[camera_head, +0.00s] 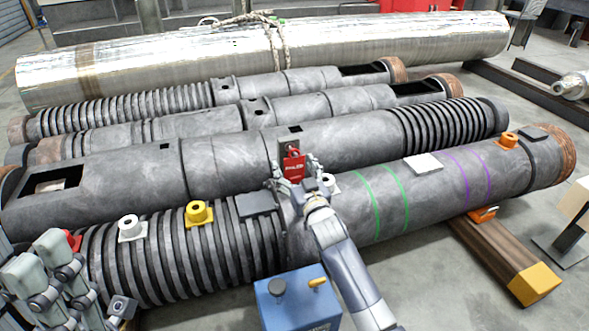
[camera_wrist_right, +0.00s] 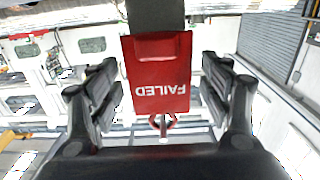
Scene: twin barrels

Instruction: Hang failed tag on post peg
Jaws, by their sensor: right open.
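The red failed tag (camera_head: 293,167) hangs upright against a dark post (camera_head: 289,146) that stands on the front barrel. In the right wrist view the tag (camera_wrist_right: 160,75) shows upside down, its lettering facing me, with a red loop (camera_wrist_right: 163,124) at a small peg end. I cannot tell whether the loop is fully around the peg. My right gripper (camera_head: 295,181) is open, its fingers either side of the tag with visible gaps in the wrist view (camera_wrist_right: 160,98). My left gripper (camera_head: 62,285) is at the lower left; its fingertips are unclear.
The front barrel (camera_head: 345,215) carries white, yellow and orange fittings and green and purple bands. More dark barrels and a long silver cylinder (camera_head: 170,63) lie behind. A blue box (camera_head: 298,300) stands beneath my right forearm. A yellow-ended beam (camera_head: 535,283) lies at the right.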

